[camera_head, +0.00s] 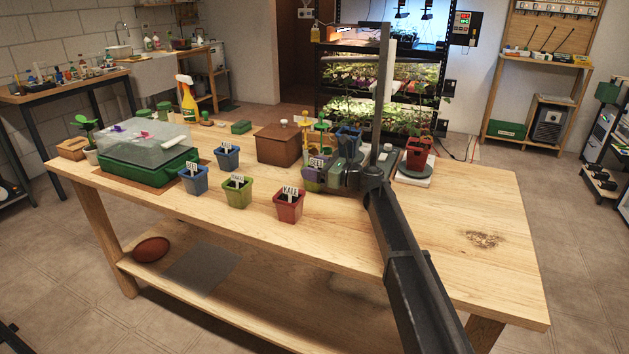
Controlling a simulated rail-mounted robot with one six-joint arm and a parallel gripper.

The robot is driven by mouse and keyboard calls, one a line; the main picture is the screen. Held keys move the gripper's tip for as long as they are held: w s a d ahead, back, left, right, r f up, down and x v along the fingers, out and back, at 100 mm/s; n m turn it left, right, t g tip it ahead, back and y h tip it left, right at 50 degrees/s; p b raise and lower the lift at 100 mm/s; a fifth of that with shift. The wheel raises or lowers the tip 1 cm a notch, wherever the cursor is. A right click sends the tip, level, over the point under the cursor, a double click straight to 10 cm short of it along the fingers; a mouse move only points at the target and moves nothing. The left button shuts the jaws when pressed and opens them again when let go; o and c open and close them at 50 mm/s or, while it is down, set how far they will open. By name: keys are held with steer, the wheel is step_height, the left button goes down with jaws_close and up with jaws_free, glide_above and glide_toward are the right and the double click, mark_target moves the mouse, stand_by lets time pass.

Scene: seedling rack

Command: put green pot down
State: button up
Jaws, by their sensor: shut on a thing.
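My gripper (350,178) is low over the right-middle of the wooden table. It is shut on a dull green shape (337,172), which I take for a green pot; the jaws and arm hide much of it, and I cannot tell whether it touches the table. A purple pot (312,183) with a white label stands just left of it. Another green pot (238,195) with a label stands upright on the table further left, apart from my gripper.
A red pot (289,207) labelled KALE and blue pots (194,184) (228,160) stand on the table (455,215). Behind are a brown box (277,150), another blue pot (348,138) and a red pot (418,153) on a scale. A covered green tray (150,172) is at left. The table's right is clear.

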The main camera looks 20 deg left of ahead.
steer(key=shift+r, duration=0.1)
steer(key=o, duration=1)
steer(key=shift+d+r+p, duration=0.1)
steer(key=shift+p, duration=0.25)
steer(key=d, duration=1.1)
steer(key=shift+s+d, duration=0.35)
steer(key=shift+d, duration=0.05)
